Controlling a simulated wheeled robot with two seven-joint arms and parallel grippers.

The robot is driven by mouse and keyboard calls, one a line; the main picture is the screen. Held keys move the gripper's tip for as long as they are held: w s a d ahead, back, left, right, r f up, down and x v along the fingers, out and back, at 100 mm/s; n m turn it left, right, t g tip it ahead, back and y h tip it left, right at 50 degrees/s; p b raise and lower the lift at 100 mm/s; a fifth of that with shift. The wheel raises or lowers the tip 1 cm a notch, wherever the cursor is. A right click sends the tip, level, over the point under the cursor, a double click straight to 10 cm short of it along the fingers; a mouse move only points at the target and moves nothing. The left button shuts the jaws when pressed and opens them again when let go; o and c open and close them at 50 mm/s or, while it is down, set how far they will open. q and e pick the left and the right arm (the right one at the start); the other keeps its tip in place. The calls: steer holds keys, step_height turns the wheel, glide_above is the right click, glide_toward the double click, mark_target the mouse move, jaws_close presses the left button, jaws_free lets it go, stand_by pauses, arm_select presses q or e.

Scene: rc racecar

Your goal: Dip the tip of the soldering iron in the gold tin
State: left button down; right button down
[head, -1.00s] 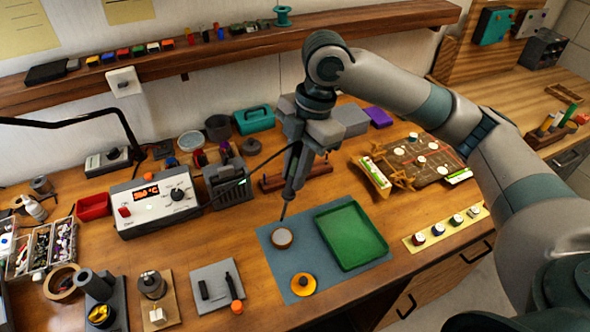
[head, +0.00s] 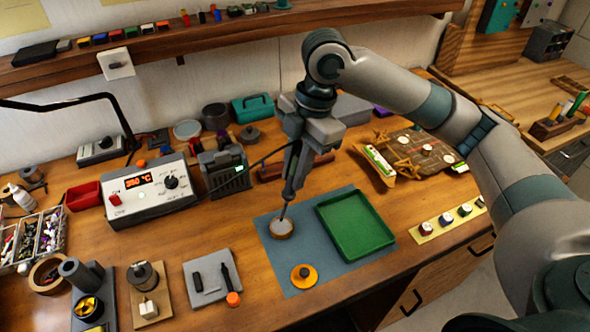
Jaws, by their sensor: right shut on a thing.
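My right gripper (head: 298,150) is shut on the soldering iron (head: 289,190), which points steeply down with its cable trailing left to the station. A small round open tin (head: 281,234) with a gold-brown wall and pale contents sits on the blue-grey mat (head: 268,258). The iron's thin tip reaches the tin's opening in the picture. I cannot tell whether it touches the contents. An orange-yellow round piece with a dark centre (head: 304,277) lies on the mat in front of the tin. My left gripper is not in view.
A green tray (head: 352,226) lies on the mat just right of the tin. The soldering station (head: 148,190) with a lit display stands at left. A grey pad with dark tools (head: 208,278) lies left of the mat. A strip of small pots (head: 447,222) is at right.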

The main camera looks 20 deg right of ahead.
steer(key=shift+f, duration=0.5)
stand_by(0.8)
steer(key=shift+p, duration=0.8)
stand_by(0.4)
steer(key=shift+f, duration=0.6)
stand_by(1.9)
steer(key=shift+p, duration=0.35)
stand_by(2.7)
